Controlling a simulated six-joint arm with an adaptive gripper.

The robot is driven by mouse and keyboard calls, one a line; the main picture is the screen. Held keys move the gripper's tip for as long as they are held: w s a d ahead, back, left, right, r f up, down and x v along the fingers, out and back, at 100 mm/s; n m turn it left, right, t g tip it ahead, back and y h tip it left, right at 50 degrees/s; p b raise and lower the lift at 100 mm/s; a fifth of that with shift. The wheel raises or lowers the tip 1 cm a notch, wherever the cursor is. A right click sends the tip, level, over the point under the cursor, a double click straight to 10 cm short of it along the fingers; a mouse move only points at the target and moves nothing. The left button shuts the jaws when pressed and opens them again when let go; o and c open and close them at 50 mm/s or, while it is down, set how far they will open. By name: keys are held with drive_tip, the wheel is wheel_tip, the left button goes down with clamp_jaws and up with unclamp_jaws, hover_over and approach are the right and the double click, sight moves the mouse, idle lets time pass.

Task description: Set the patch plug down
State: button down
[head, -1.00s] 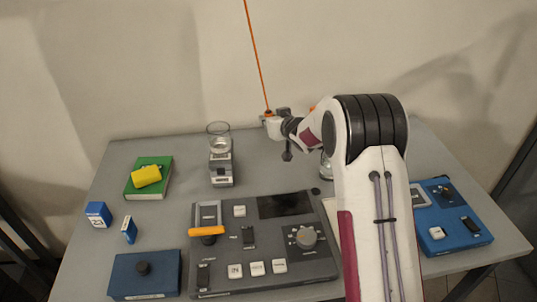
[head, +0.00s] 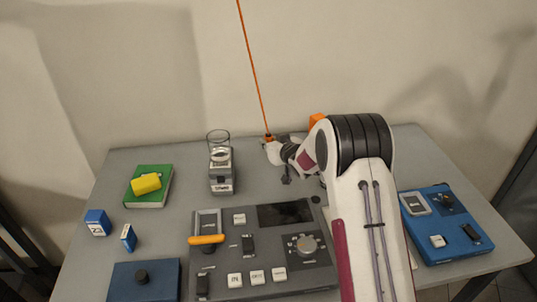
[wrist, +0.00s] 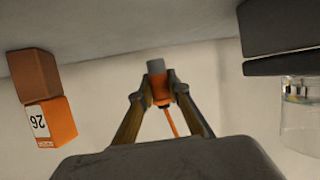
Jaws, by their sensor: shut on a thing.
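The patch plug (wrist: 158,85) is orange with a grey tip, and an orange cable runs from it. In the head view the plug (head: 268,138) is small, near the table's back edge, with its cable rising steeply up the wall. My gripper (wrist: 160,90) is shut on the plug, one finger on each side. In the head view my gripper (head: 270,147) is low over the back of the table. The wrist picture is upside down, with the grey tip toward the table surface. I cannot tell whether the tip touches it.
A glass (head: 218,138) stands on a grey device (head: 221,180) left of my gripper. An orange block (head: 317,120) is partly behind my arm; a dated orange cube (wrist: 50,122) shows in the wrist view. A dark control panel (head: 262,285) lies in front. Table around the plug looks clear.

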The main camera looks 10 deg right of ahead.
sight(269, 137)
drive_tip(key=shift+f, duration=0.6)
drive_tip(key=shift+f, duration=1.85)
drive_tip(key=shift+f, duration=0.15)
drive_tip(key=c, duration=1.9)
unclamp_jaws()
drive_tip(key=shift+v, duration=1.35)
drive_tip(key=shift+s+r, duration=0.1)
drive_tip(key=shift+r, duration=3.65)
